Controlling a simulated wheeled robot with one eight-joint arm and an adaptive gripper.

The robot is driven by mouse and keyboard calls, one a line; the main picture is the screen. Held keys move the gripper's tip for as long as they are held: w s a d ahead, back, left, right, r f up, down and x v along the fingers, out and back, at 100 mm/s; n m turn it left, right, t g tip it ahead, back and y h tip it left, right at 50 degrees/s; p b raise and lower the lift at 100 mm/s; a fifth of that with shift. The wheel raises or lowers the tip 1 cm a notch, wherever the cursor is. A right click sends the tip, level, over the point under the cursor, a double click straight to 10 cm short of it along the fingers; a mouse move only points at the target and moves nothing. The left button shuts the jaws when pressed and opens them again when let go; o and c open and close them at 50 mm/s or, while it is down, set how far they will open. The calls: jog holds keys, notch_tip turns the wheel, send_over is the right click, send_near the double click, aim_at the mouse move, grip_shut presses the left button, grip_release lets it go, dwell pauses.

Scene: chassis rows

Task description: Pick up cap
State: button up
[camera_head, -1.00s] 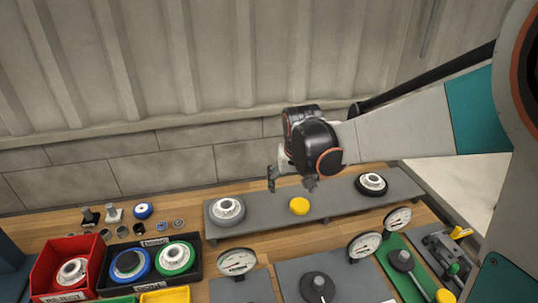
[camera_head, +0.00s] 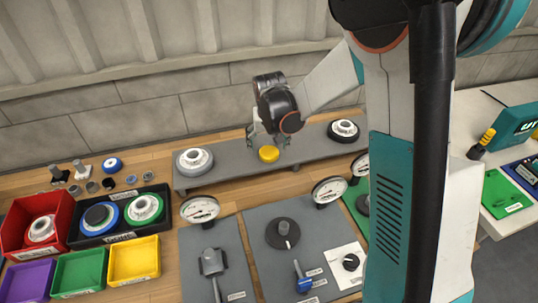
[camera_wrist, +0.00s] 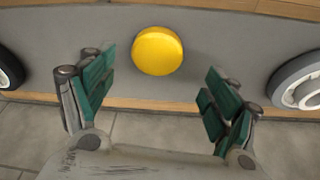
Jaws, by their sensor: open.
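The yellow round cap (camera_head: 268,154) sits on a long grey raised shelf (camera_head: 226,158), between two wheel-like parts. My gripper (camera_head: 268,137) is just above and behind the cap in the head view, pointing down. In the wrist view the cap (camera_wrist: 157,50) lies at upper centre, a little beyond the line between the fingertips. The two green-padded fingers (camera_wrist: 158,90) are wide apart, one on each side and clear of the cap. The gripper is open and empty.
A grey wheel (camera_head: 194,160) stands left of the cap and a black-rimmed wheel (camera_head: 343,130) right of it on the shelf. Dial gauges (camera_head: 200,209) stand in front. Red (camera_head: 17,228), black, purple, green and yellow (camera_head: 134,260) bins sit at lower left. A wall is close behind.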

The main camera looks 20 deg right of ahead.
aim_at(269, 151)
jog(key=b+x, duration=0.1)
jog(key=x, duration=0.1)
jog(key=b+x, duration=0.1)
jog(key=x, duration=0.2)
jog(key=shift+d+f, duration=0.15)
jog(key=shift+d, duration=0.05)
jog(key=c, duration=1)
